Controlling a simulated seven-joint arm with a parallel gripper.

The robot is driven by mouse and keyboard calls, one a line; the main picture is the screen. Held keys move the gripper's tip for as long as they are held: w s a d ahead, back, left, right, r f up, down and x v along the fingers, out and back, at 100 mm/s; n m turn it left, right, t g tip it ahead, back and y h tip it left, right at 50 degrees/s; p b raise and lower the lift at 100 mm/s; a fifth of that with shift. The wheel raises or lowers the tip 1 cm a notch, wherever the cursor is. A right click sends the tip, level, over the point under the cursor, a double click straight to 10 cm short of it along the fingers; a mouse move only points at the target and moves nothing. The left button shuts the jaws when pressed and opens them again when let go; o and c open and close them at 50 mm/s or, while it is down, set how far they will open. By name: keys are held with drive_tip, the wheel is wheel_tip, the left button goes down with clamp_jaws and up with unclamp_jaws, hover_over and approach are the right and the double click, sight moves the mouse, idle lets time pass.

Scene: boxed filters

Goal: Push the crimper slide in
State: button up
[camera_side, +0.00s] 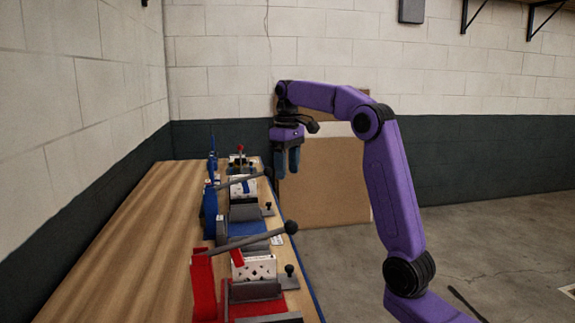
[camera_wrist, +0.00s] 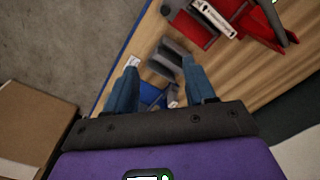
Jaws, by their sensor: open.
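A red crimper (camera_side: 204,288) stands on the bench nearest the side camera, and a blue crimper (camera_side: 210,212) stands behind it. A grey slide with a dark knob (camera_side: 289,281) sticks out to the right from the red one. A similar slide (camera_side: 267,211) sticks out from the blue one. My gripper (camera_side: 287,172) hangs above the bench's right edge, fingers down, open and empty. In the wrist view its blue fingers (camera_wrist: 159,60) are spread, with grey blocks (camera_wrist: 172,60) and a blue part (camera_wrist: 153,97) showing between and beyond them. The red crimper (camera_wrist: 265,25) is at upper right there.
The wooden bench (camera_side: 130,235) is bare on its left side. Long levers with dark balls (camera_side: 291,227) reach across the crimpers toward the right edge. More equipment (camera_side: 238,160) stands at the far end. A brown board (camera_side: 325,185) stands behind my gripper. Floor (camera_side: 480,230) lies to the right.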

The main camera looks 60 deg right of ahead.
drive_tip(key=shift+r, duration=0.25)
hover_over(289, 267)
wheel_tip(289, 267, down, 12)
wheel_tip(289, 267, down, 17)
drive_tip(key=shift+r, duration=0.1)
idle(0.7)
clamp_jaws()
